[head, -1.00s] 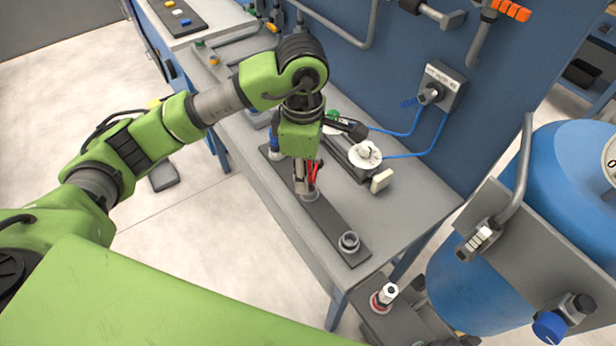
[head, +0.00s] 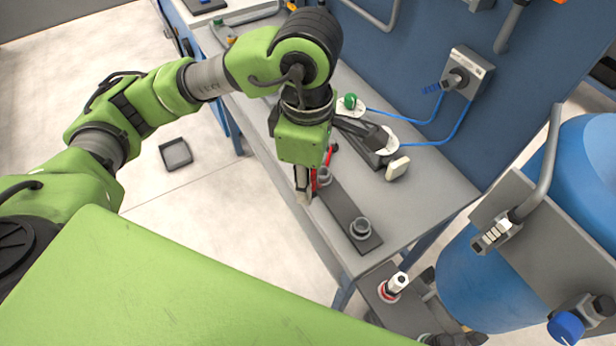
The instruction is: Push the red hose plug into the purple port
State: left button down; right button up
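My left gripper (head: 308,188) points down at the near long edge of a dark strip (head: 340,202) on the grey bench. A narrow red part (head: 329,155) shows beside its fingers; I cannot tell whether it is the red hose plug or part of the gripper. The gap between the fingers is not clear. The strip carries a grey ring-shaped port (head: 361,228) at its right end and another (head: 323,176) right beside the gripper. No purple port can be made out; the gripper hides part of the strip. My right gripper is not in view.
A white-topped fitting with a red ring (head: 394,286) stands on a lower grey block. Blue cables run from white discs, one under a green knob (head: 350,101), to a wall box (head: 466,75). A blue tank (head: 480,275) stands right. The bench front (head: 420,200) is mostly clear.

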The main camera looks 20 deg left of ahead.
pick_arm(q)
jog(key=shift+r+p, duration=2.45)
jog(key=shift+r, duration=1.6)
jog(key=shift+f, duration=0.1)
